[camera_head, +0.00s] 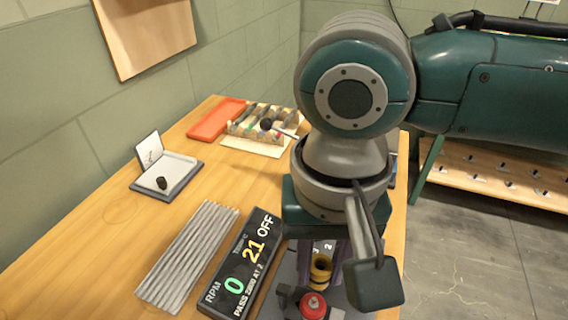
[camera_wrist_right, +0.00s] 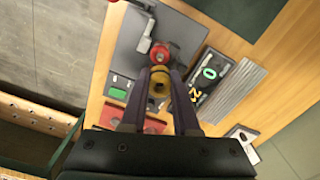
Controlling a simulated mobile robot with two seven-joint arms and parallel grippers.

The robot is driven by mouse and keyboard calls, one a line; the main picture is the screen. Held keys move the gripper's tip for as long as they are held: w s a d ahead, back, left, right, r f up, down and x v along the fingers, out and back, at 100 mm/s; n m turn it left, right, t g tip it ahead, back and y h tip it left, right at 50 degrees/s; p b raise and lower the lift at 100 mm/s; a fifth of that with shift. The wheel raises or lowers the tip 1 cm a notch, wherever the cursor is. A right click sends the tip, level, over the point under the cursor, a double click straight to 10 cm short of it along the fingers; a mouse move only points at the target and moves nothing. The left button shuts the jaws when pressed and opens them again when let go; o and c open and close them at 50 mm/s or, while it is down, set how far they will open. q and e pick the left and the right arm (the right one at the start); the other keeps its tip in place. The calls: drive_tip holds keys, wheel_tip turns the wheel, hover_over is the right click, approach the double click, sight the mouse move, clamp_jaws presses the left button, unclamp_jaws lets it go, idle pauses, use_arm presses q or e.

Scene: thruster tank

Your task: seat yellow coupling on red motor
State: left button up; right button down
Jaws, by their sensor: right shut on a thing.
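The yellow coupling (camera_head: 320,268) is a short ring with a dark bore, held between the fingertips of my right gripper (camera_head: 321,273). In the right wrist view the gripper (camera_wrist_right: 159,80) is shut on the coupling (camera_wrist_right: 158,90). The red motor (camera_head: 313,305) appears as a round red top in a dark grey fixture at the bottom of the head view. In the right wrist view the motor (camera_wrist_right: 160,53) lies just beyond the coupling, and the two look offset from each other. The height gap between them cannot be told. My left gripper is not in view.
A display (camera_head: 243,267) reading RPM 0 and OFF stands left of the fixture, with a ribbed grey block (camera_head: 188,256) beside it. A parts rack (camera_head: 262,124), red tray (camera_head: 216,119) and small white-grey stand (camera_head: 168,172) are farther back. A grey lever (camera_wrist_right: 146,40) stands beside the motor.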

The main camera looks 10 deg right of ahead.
sight(315, 298)
drive_tip(key=shift+f+b, duration=1.7)
drive_tip(key=shift+b, duration=0.25)
drive_tip(key=shift+f+b, duration=0.55)
drive_tip(key=shift+f, duration=0.7)
drive_tip(key=c, duration=0.6)
unclamp_jaws()
drive_tip(key=shift+r, duration=0.3)
wheel_tip(315, 298, up, 9)
drive_tip(key=shift+r+p, duration=0.2)
drive_tip(key=shift+p, duration=0.55)
